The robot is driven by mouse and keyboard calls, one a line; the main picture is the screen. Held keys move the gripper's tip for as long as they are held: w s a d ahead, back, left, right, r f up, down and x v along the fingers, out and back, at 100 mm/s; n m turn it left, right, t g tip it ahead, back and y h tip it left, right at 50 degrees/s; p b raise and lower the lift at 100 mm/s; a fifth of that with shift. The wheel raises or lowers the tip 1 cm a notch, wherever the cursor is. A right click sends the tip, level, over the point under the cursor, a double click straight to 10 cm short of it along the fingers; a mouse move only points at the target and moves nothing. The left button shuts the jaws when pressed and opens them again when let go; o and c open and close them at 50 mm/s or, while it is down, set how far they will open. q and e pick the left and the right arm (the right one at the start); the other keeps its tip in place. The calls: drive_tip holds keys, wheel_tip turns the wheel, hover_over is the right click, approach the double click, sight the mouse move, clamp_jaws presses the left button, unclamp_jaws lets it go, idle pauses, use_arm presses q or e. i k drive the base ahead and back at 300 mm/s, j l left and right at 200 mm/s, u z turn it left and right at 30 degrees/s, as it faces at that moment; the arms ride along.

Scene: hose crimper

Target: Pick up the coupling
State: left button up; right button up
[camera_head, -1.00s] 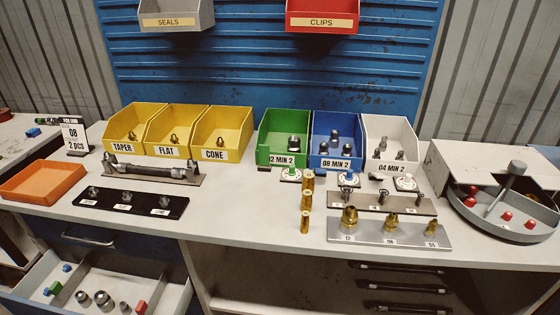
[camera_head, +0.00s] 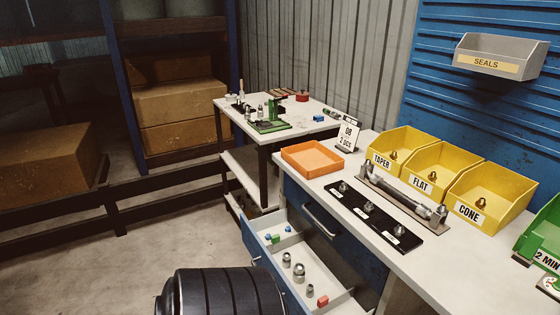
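Several small metal fittings are in view, and I cannot tell which is the coupling. One fitting shows in each yellow bin, labelled TAPER (camera_head: 394,154), FLAT (camera_head: 431,175) and CONE (camera_head: 481,203). Three small fittings stand on a black strip (camera_head: 356,217) on the bench. A hose with metal ends (camera_head: 400,190) lies on a holder behind the strip. Silvery fittings (camera_head: 299,272) lie in the open drawer (camera_head: 330,292) with small red, green and blue pieces. Neither gripper is in view.
An orange tray (camera_head: 312,158) and a card reading 08, 2 pcs (camera_head: 347,135) stand at the bench's left end. A side table (camera_head: 300,115) holds a green device (camera_head: 270,124). A black ribbed drum (camera_head: 222,292) stands at the bottom. Floor at left is clear.

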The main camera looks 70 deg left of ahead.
sight(299, 272)
drive_tip(key=u, duration=2.2)
